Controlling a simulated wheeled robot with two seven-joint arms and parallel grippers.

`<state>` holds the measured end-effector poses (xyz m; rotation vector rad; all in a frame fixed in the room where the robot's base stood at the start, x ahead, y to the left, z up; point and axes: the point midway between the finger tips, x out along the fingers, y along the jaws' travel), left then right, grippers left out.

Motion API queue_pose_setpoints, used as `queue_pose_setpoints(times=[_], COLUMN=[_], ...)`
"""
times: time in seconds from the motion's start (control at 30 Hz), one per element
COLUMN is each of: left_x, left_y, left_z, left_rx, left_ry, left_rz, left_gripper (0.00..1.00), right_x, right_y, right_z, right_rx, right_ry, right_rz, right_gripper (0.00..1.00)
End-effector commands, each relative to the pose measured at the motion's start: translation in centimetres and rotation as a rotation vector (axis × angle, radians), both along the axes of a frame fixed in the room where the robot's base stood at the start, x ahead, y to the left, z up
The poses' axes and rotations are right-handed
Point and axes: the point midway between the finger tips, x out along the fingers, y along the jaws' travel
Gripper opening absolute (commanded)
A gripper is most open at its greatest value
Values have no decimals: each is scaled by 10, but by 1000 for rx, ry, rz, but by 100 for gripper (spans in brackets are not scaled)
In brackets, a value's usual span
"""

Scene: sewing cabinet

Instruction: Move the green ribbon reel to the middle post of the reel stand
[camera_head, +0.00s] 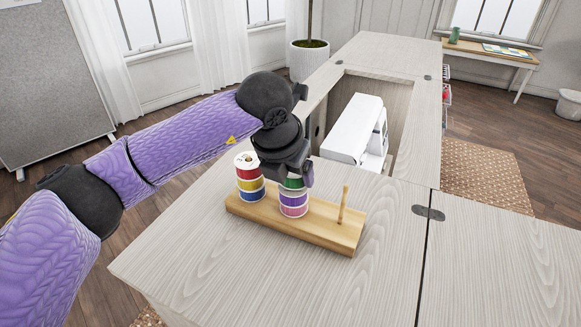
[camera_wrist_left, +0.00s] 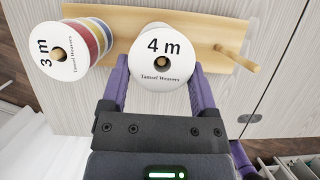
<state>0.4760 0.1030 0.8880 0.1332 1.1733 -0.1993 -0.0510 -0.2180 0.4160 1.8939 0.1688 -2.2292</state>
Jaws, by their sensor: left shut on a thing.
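The wooden reel stand (camera_head: 325,236) lies on the cabinet top. Its left stack has a red reel (camera_head: 249,173) on top, over yellow and blue ones. The green ribbon reel (camera_head: 293,183) is at the top of the middle stack, just above a purple reel (camera_head: 293,199). My left gripper (camera_head: 298,176) comes from above and is shut on the green reel. In the left wrist view a white reel face marked 4 m (camera_wrist_left: 158,62) sits between the fingers. The right post (camera_head: 343,204) is bare. My right gripper is out of view.
A white sewing machine (camera_head: 354,129) stands in the cabinet recess behind the stand. The cabinet top (camera_head: 385,245) is clear right of and in front of the stand. A hinge (camera_head: 428,212) marks a seam to the right.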

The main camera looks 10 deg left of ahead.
Motion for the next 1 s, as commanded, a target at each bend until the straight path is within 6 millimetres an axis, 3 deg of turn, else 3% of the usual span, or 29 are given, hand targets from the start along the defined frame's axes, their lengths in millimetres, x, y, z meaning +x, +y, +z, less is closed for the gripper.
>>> queue_pose_setpoints(times=[0.17,0.2,0.3,0.57,0.8,1.0], left_x=[0,0,0,-2,-24,-36], left_y=[0,0,0,1,6,8], left_z=[0,0,0,8,67,92], left_rx=[0,0,0,0,0,1], left_ry=[0,0,0,-2,-7,-2], left_rz=[0,0,0,0,-1,-1], left_gripper=[21,83,100,100,100,100], right_x=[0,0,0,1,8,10], right_y=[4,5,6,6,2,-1], right_z=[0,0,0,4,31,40], right_rx=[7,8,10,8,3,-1], right_ry=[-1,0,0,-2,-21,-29], right_rz=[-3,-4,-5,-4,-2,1], right_gripper=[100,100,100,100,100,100])
